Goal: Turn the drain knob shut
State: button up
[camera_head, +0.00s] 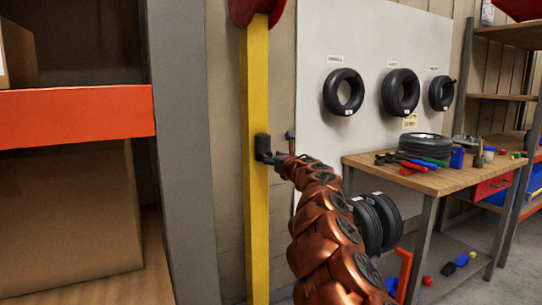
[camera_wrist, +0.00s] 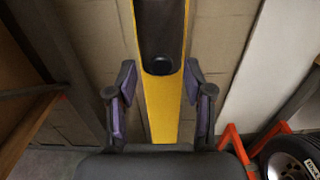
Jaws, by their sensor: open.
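A black fitting (camera_head: 262,143) sits on the yellow post (camera_head: 256,220) in the head view. It may be the drain knob, but its shape and turn position cannot be made out. In the wrist view, a dark body with a rounded lower end (camera_wrist: 160,66) shows on the yellow post (camera_wrist: 162,115). My gripper (camera_head: 270,157) is at the post, right beside the black fitting. In the wrist view, my gripper (camera_wrist: 160,75) is open, with one finger on each side of the post and the dark rounded end between them. Contact cannot be told.
An orange-beamed shelf (camera_head: 75,114) with boxes stands at left. A white panel (camera_head: 375,45) with several tyres is at right. A wooden workbench (camera_head: 430,178) carries tools and a tyre. Wheels and an orange stand (camera_head: 403,275) are below, near my arm.

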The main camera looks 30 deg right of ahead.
jog(key=shift+w+d+r, duration=0.1)
jog(key=shift+w+d, duration=0.05)
jog(key=shift+w, duration=0.6)
jog(key=shift+c, duration=0.4)
grip_shut()
